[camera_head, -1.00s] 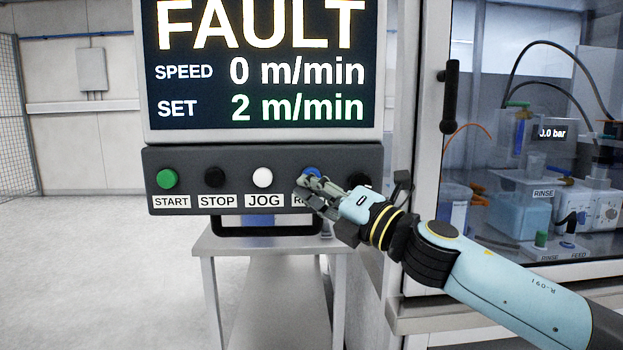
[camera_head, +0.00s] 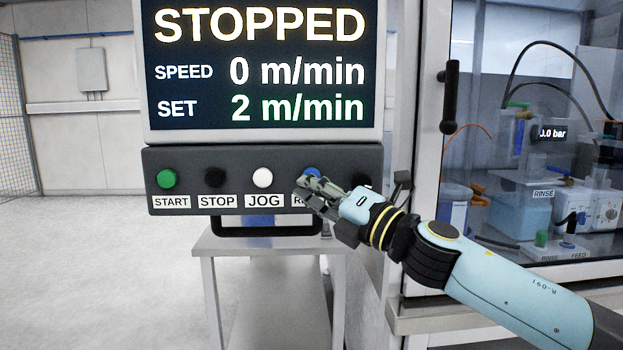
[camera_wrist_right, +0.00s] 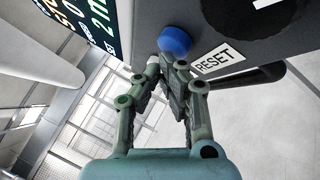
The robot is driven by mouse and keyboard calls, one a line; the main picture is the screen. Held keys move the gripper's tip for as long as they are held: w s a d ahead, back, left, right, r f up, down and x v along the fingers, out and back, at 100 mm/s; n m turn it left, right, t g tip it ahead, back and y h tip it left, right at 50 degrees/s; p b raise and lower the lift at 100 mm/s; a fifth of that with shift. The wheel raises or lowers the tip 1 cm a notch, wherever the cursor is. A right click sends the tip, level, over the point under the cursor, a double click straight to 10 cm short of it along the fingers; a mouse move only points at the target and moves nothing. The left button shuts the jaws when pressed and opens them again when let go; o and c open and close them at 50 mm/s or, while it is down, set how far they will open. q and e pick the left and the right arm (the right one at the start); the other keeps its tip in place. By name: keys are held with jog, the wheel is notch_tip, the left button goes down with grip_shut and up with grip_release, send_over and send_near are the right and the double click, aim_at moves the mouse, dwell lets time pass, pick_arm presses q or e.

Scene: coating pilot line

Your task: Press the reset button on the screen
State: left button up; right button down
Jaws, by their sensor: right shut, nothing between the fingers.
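The screen (camera_head: 262,70) reads STOPPED, speed 0 m/min, set 2 m/min. Below it is a dark button panel (camera_head: 235,160). The blue reset button (camera_head: 312,172) is on this panel, partly hidden by my right gripper (camera_head: 306,184). In the right wrist view the blue button (camera_wrist_right: 174,41) sits beside its RESET label (camera_wrist_right: 219,60). My right gripper (camera_wrist_right: 167,62) is shut and empty, its fingertips at the near edge of the button; I cannot tell whether they touch it. My left gripper is not in view.
The panel also carries a green START button (camera_head: 167,179), a black STOP button (camera_head: 215,178), a white JOG button (camera_head: 262,177) and a black button (camera_head: 360,181) at right. A handle bar (camera_head: 265,231) runs below. A glazed cabinet (camera_head: 425,200) stands close on the right.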

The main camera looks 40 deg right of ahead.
jog(key=shift+s+a, duration=0.3)
jog(key=shift+s, duration=0.2)
jog(key=shift+s+a, duration=0.45)
jog(key=shift+s, duration=0.25)
jog(key=shift+s+a, duration=0.4)
jog(key=shift+s, duration=0.3)
jog(key=shift+s+a, duration=0.45)
jog(key=shift+s, duration=0.25)
